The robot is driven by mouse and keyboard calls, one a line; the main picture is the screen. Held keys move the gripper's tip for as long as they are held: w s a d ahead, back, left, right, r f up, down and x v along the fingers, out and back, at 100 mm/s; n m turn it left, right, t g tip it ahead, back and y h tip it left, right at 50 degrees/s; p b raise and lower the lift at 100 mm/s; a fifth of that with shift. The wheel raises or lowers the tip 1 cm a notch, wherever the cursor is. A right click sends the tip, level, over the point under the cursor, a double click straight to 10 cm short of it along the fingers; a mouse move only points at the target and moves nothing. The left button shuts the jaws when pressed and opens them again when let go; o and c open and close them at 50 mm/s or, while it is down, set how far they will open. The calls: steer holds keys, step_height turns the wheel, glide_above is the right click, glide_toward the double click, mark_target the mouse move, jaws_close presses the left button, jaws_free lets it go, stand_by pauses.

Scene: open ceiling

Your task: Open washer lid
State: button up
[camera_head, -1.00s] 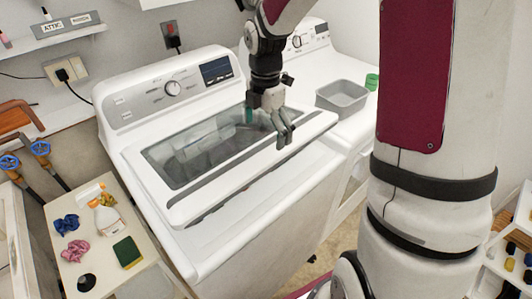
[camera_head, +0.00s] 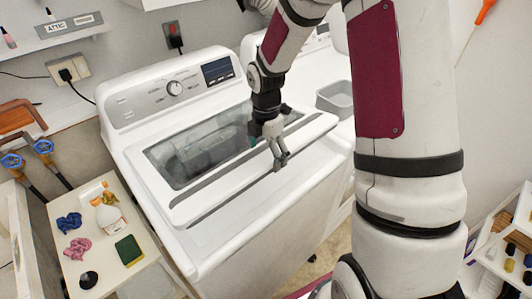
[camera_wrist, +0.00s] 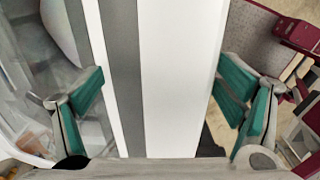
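The white top-load washer (camera_head: 245,225) stands in the middle of the head view. Its lid (camera_head: 215,189) has a dark glass window (camera_head: 195,153) and lies low over the top, with a dark line under its front edge. I cannot tell whether it is slightly raised. My gripper (camera_head: 279,159) is at the right part of the lid's front edge. In the wrist view my gripper (camera_wrist: 165,100) is open, its green-padded fingers spread on either side of the lid's white front rim (camera_wrist: 180,75). The left finger is over the glass side, the right beyond the rim; contact is not clear.
A second white machine with a grey bin (camera_head: 336,99) stands to the right. Blue-handled valves (camera_head: 42,147) are at the far left.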

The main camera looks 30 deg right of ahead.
steer(key=c, duration=0.9)
steer(key=shift+w+r, duration=0.1)
steer(key=shift+r, duration=0.25)
